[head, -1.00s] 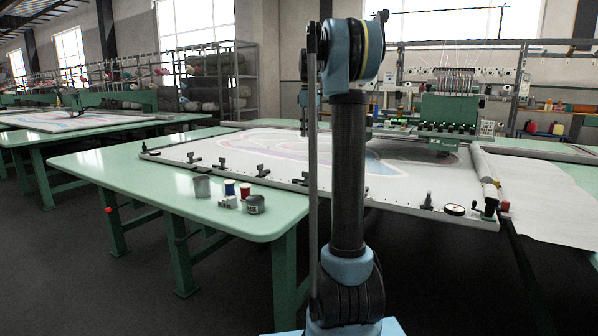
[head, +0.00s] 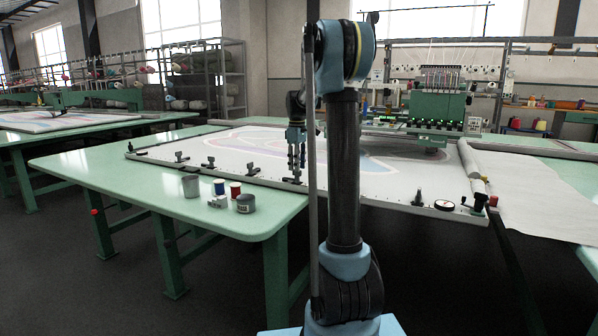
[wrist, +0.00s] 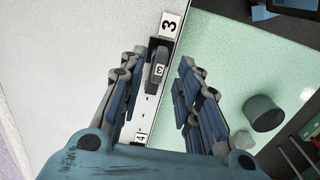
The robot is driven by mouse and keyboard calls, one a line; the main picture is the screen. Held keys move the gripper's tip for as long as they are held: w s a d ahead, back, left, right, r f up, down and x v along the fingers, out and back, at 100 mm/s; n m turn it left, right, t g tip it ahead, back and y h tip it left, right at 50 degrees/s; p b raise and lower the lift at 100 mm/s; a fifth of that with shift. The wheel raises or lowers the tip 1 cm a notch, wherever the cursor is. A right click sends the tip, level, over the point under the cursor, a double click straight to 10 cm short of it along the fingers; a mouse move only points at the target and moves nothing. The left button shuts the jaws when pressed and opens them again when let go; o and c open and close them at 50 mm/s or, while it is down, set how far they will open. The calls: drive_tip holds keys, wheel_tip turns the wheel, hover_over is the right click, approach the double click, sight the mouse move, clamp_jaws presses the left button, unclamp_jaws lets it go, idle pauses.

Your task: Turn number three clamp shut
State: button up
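The number three clamp (wrist: 157,68) is a dark lever clamp marked 3 on the frame edge in the wrist view. A white label 3 (wrist: 169,25) sits beside it. My gripper (wrist: 160,66) is open, with blue-padded fingers on either side of the clamp and visible gaps to it. I cannot tell whether the clamp's lever is up or down. In the head view my gripper (head: 296,160) points down over the near edge of the frame (head: 350,194), just above a dark clamp there. My arm hides part of that edge.
A label 4 (wrist: 140,137) lies further along the frame edge. Other black clamps (head: 210,163) line the edge to the left. A grey cup (head: 190,186), blue spool (head: 219,187), red spool (head: 236,190) and grey tin (head: 246,203) stand on the green table (head: 110,180).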

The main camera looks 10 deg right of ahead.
drive_tip(key=shift+f, duration=1.2)
drive_tip(key=shift+c, duration=0.6)
